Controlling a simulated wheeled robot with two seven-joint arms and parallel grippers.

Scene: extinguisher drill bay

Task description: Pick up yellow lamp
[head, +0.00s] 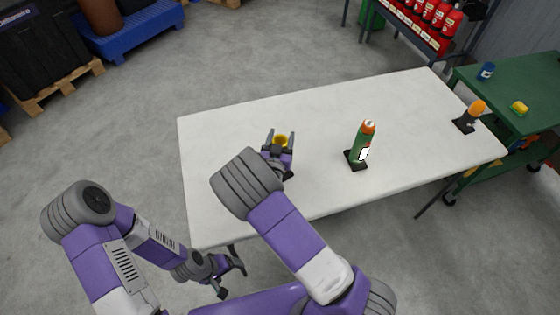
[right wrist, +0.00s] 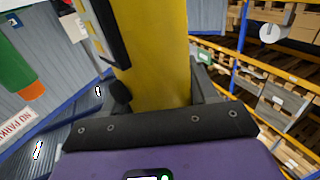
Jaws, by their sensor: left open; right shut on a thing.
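The yellow lamp (head: 281,140) shows only as a small yellow top between the fingers of my right gripper (head: 278,138). In the right wrist view its yellow body (right wrist: 160,50) fills the middle, with a black strip along one side. My right gripper is shut on it above the white table (head: 225,135). The rest of the lamp is hidden by my arm in the head view, and I cannot tell whether its base touches the table. My left gripper (head: 230,278) is open and empty, low beside the table's front edge.
A green lamp with an orange top (head: 361,143) stands right of my right gripper. A dark lamp with an orange top (head: 468,117) is at the table's right end. A green cart (head: 535,72) holds a blue can (head: 486,71) and a yellow sponge (head: 519,107). The table's back left is clear.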

